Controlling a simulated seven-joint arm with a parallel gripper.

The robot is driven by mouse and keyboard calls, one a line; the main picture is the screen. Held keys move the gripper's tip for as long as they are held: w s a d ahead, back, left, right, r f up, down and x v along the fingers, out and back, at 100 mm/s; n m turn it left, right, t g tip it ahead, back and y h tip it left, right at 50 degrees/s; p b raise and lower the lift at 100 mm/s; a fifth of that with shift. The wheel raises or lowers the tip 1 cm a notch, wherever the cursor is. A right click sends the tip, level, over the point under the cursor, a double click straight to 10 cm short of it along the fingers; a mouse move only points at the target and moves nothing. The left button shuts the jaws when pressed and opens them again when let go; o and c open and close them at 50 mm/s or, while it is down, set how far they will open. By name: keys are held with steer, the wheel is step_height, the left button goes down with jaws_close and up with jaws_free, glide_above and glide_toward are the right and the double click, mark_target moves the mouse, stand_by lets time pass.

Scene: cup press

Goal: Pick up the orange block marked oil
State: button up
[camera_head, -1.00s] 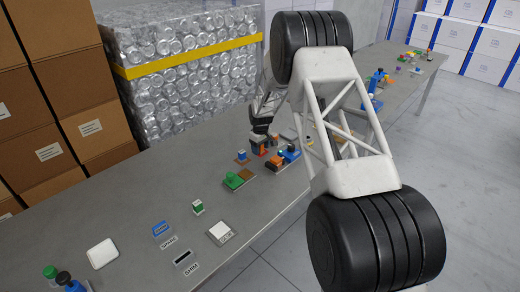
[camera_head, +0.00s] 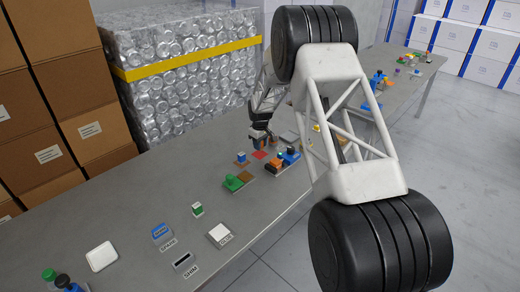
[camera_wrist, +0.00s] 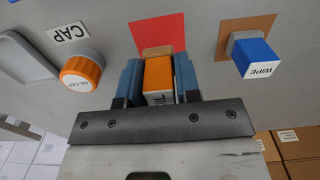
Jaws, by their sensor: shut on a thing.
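The orange block (camera_wrist: 158,74) is between the two blue-grey fingers of my gripper (camera_wrist: 158,64) in the wrist view. The fingers are shut on its sides. A tan part shows at the block's far end. A red square (camera_wrist: 157,28) lies on the table beyond the block. In the head view my gripper (camera_head: 262,139) is above the table, and the red square (camera_head: 259,155) shows bare just below it.
A blue block marked WIPE (camera_wrist: 256,58) stands on a brown square to the right in the wrist view. An orange-and-white cap (camera_wrist: 82,70) is at the left, near a CAP label (camera_wrist: 68,33).

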step_height(320, 180, up, 7)
steer(key=shift+f, duration=0.1)
stand_by(0.7)
steer(key=o, duration=0.4)
steer(key=shift+c, duration=1.3)
